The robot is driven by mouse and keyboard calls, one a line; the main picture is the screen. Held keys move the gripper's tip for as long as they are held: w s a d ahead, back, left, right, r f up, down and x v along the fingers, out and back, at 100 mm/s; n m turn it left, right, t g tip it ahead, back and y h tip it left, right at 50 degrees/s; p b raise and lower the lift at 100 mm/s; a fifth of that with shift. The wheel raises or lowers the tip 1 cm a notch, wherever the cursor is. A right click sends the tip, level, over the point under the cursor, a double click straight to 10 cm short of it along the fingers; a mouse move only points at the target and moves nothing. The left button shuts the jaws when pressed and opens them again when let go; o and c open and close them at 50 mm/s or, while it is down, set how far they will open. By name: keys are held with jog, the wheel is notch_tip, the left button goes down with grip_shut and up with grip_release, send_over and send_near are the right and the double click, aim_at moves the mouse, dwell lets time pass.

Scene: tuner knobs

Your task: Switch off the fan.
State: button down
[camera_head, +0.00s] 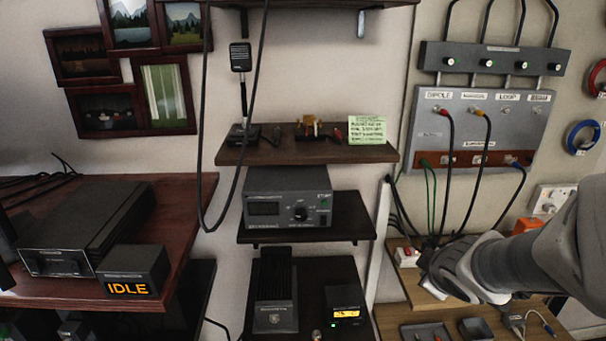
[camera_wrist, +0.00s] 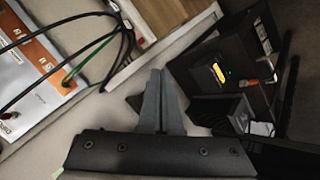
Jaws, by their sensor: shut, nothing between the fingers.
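I cannot pick out a fan for certain in either view. A black finned unit (camera_head: 275,290) stands on the lower shelf, and it also shows in the wrist view (camera_wrist: 222,112). Beside it is a small box with a lit yellow display (camera_head: 346,312), also in the wrist view (camera_wrist: 218,73). My gripper (camera_wrist: 161,76) is shut and empty, apart from these units. In the head view my arm enters from the right and the fingertips are not clearly visible.
A wall panel (camera_head: 425,170) with hanging cables is above my arm. A white socket block with red (camera_head: 406,256) sits close left of my wrist. A radio (camera_head: 290,197) is on the middle shelf. An IDLE display (camera_head: 130,287) is at left.

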aim_at(347, 324)
jog(key=s+a+f+n+g+y+b, duration=0.1)
jog(key=a+f+n+y, duration=0.2)
jog(key=f, duration=0.5)
jog(key=s+a+f+n+g+y+b, duration=0.1)
jog(key=a+f+n+y, duration=0.3)
jog(key=f, duration=0.4)
jog(key=shift+s+f+n+b, duration=0.35)
jog(key=shift+s+n+b, duration=0.05)
jog(key=shift+b, duration=0.25)
jog(key=b+x, duration=0.1)
jog(key=x, duration=0.2)
jog(key=w+r+b+x, duration=0.1)
jog(key=b+x, duration=0.1)
jog(key=x, duration=0.2)
jog(key=w+b+x, duration=0.1)
jog(key=b+x, duration=0.1)
jog(key=x, duration=0.2)
jog(key=shift+w+r, duration=0.1)
jog(key=shift+w, duration=0.45)
jog(key=shift+w+r, duration=0.1)
